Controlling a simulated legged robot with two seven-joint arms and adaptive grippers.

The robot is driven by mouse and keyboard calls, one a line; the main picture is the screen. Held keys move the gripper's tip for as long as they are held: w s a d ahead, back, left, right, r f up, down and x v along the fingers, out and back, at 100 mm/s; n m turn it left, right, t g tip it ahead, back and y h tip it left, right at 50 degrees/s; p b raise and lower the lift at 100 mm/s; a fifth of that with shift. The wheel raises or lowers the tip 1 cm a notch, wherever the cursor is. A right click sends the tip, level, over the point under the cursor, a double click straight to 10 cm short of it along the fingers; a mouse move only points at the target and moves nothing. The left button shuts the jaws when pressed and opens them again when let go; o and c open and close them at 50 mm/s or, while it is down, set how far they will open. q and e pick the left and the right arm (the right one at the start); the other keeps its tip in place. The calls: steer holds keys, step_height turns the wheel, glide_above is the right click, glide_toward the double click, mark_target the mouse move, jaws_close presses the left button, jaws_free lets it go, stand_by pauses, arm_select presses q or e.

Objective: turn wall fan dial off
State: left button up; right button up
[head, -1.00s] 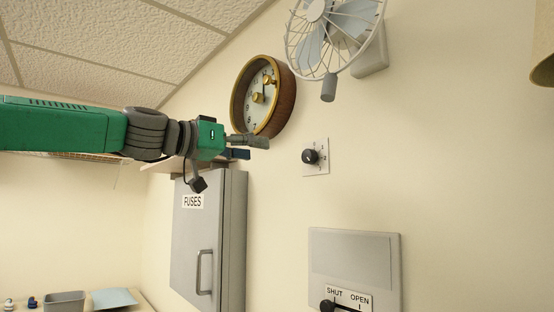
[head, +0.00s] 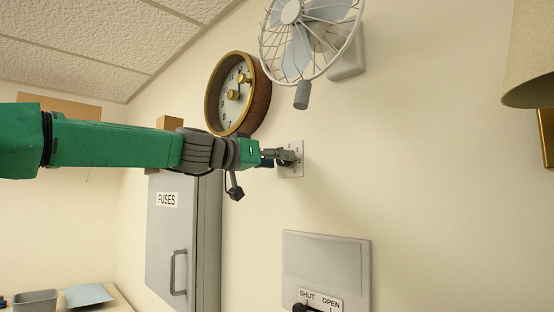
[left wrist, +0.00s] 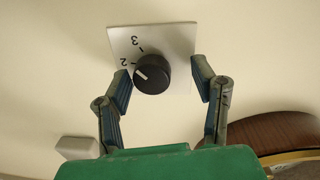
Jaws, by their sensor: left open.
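The fan dial is a black round knob (left wrist: 152,73) with a white pointer line on a pale square plate (left wrist: 182,42) fixed to the wall. In the left wrist view the marks 2 and 3 show on the plate, and the pointer aims to the upper left, near the 2. My left gripper (left wrist: 160,83) is open, with one finger on each side of the knob; I cannot tell whether they touch it. In the head view my left gripper (head: 285,157) covers the knob, and part of the plate (head: 297,170) shows. The wall fan (head: 312,35) is above. My right gripper is not in view.
A round clock (head: 238,93) hangs at the upper left of the dial. A grey fuse box (head: 180,240) is at the lower left. A grey panel (head: 326,262) with a SHUT/OPEN lever is below. A lampshade (head: 527,60) is at the right.

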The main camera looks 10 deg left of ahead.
arm_select(q)
steer(key=shift+d, duration=0.4)
steer(key=shift+c, duration=0.3)
steer(key=shift+d, duration=0.1)
steer(key=c, duration=1.1)
steer(key=shift+o, duration=0.3)
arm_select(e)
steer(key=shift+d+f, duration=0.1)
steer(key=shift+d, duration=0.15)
